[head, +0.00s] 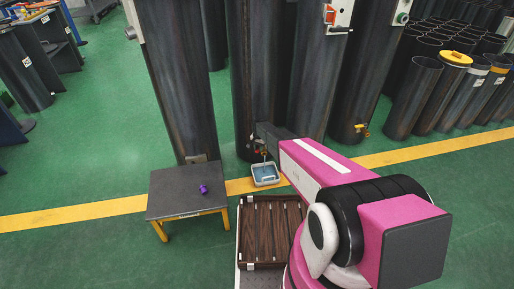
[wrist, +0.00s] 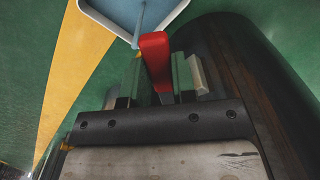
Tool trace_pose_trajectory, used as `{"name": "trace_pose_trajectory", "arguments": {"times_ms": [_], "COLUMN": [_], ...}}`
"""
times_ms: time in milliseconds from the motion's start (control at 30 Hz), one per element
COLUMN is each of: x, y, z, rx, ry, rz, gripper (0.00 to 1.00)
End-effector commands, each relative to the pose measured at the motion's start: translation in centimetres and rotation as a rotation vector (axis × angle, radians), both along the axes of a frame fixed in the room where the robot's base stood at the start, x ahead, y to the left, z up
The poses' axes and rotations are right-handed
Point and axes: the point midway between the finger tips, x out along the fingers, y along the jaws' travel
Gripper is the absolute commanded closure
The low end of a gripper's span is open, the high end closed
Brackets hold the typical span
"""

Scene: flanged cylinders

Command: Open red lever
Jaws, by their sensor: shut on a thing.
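The red lever (wrist: 155,56) stands between the fingers of my gripper (wrist: 153,85) in the wrist view, and the fingers are shut on it. A thin stream or rod (wrist: 138,28) shows just left of the lever, above a blue tray. In the head view my gripper (head: 262,150) is at the foot of a dark cylinder (head: 258,70), and the lever is a tiny red spot there. The part the lever is mounted on is mostly hidden by my gripper.
The blue tray (head: 265,174) with a pale rim sits on the floor below. A low dark table (head: 180,207) with a purple object (head: 203,189) stands to the left. More tall cylinders (head: 320,70) stand close on the right.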

Motion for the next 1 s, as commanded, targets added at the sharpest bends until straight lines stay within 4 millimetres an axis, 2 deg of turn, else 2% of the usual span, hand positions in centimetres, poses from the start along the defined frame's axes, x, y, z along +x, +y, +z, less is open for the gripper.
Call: {"name": "trace_pose_trajectory", "arguments": {"times_ms": [500, 700, 1000], "x": [-0.6, -0.6, -0.5], "y": [-2.7, -3.4, -3.9], "z": [0.0, 0.0, 0.0], "rx": [0.0, 0.0, 0.0], "ry": [-0.001, 0.0, 0.0], "rz": [0.454, 0.571, 0.657], "gripper": [1.0, 1.0, 1.0]}}
